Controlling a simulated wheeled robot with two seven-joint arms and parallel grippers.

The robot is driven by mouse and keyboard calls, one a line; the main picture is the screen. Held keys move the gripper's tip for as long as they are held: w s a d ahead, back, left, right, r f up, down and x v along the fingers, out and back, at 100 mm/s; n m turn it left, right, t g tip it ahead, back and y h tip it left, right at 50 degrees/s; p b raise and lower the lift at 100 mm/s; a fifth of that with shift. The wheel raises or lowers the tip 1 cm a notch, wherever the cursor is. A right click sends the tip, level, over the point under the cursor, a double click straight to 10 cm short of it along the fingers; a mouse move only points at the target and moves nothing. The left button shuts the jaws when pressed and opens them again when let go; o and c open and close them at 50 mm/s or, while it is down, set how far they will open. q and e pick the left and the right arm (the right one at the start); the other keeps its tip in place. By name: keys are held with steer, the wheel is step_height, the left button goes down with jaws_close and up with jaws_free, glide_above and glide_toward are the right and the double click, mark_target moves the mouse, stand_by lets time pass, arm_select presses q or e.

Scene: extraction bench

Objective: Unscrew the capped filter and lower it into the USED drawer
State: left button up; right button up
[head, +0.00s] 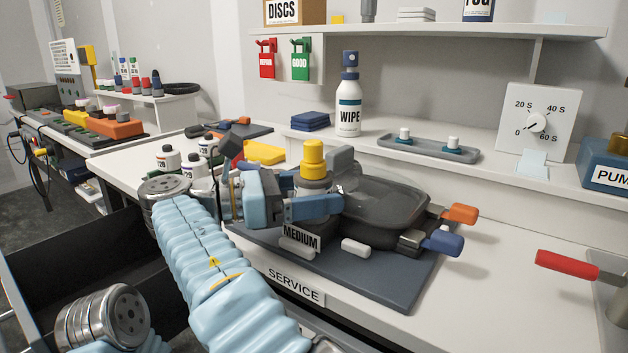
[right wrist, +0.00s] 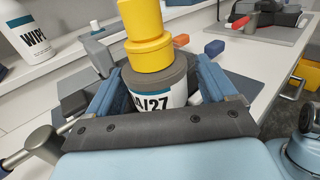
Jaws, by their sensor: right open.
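The filter (head: 313,181) stands upright on the bench fixture, with a yellow cap (head: 313,155) on top. In the right wrist view the dark-topped filter body (right wrist: 160,84) carries a white label ending in "/27", below the yellow cap (right wrist: 146,38). My right gripper (head: 326,192) is open, with its blue fingers on either side of the filter body. Contact with the filter cannot be told. In the right wrist view the right gripper (right wrist: 158,82) shows both fingers flanking the body. My left gripper is not in view. A dark open drawer (head: 60,248) lies at the lower left; no USED label shows.
A dark clear-lidded housing (head: 385,205) with orange and blue handles stands right of the filter on a grey mat (head: 395,290). Small bottles (head: 168,157) stand behind my right arm. A WIPE bottle (head: 348,103) and tray (head: 430,147) are on the rear ledge. The front right bench is mostly clear.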

steer(key=shift+a+m+g, duration=0.1)
steer(key=shift+m+g, duration=0.4)
steer(key=shift+g, duration=0.1)
steer(key=shift+d+m+g+h, duration=0.3)
steer(key=shift+m+g, duration=0.3)
steer(key=shift+g, duration=0.5)
steer(key=shift+a, duration=0.15)
